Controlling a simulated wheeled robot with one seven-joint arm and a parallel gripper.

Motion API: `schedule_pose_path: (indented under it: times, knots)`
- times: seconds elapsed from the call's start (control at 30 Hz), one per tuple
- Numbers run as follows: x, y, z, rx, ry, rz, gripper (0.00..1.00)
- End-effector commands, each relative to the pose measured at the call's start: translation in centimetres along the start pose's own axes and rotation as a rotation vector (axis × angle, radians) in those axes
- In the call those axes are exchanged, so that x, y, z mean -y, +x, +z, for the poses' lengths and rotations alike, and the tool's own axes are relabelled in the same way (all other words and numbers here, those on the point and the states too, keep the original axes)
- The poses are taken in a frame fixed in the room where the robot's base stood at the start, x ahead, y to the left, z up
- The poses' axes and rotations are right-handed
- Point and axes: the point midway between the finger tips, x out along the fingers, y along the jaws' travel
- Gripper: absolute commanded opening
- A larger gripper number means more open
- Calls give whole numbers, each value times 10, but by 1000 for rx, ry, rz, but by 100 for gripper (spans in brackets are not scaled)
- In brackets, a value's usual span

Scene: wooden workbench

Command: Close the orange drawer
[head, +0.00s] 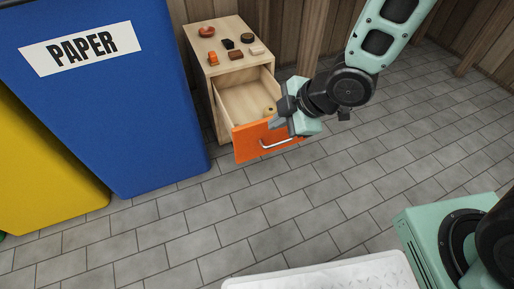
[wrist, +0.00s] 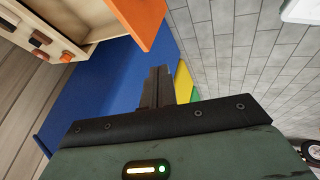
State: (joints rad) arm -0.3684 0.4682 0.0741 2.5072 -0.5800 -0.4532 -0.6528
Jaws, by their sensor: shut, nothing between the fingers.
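The orange drawer (head: 251,143) of the small wooden cabinet (head: 204,85) stands pulled out in the head view. Its orange front has a metal handle (head: 277,143), and a small tan round item (head: 269,110) lies inside. My gripper (head: 279,119) is at the right part of the drawer front, near its top edge; I cannot tell whether it touches. In the wrist view my gripper's fingers (wrist: 157,88) are together and empty, with the orange drawer front (wrist: 138,20) above and to the left of them.
Several small items, among them an orange one (head: 213,58), sit on the cabinet top. A blue paper bin (head: 130,110) stands left of the cabinet, with a yellow bin (head: 40,170) beyond it. The tiled floor (head: 200,235) in front of the drawer is clear.

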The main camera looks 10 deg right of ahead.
Motion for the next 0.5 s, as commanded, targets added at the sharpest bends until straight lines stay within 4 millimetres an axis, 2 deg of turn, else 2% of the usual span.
schedule_pose_path:
  times: [0.03, 0.33, 0.5]
  knots:
    - [6, 16, 7, -12, -18, 1, 0]
    - [9, 36, 9, -40, -56, 6, 0]
    - [10, 68, 9, -39, -55, 5, 0]
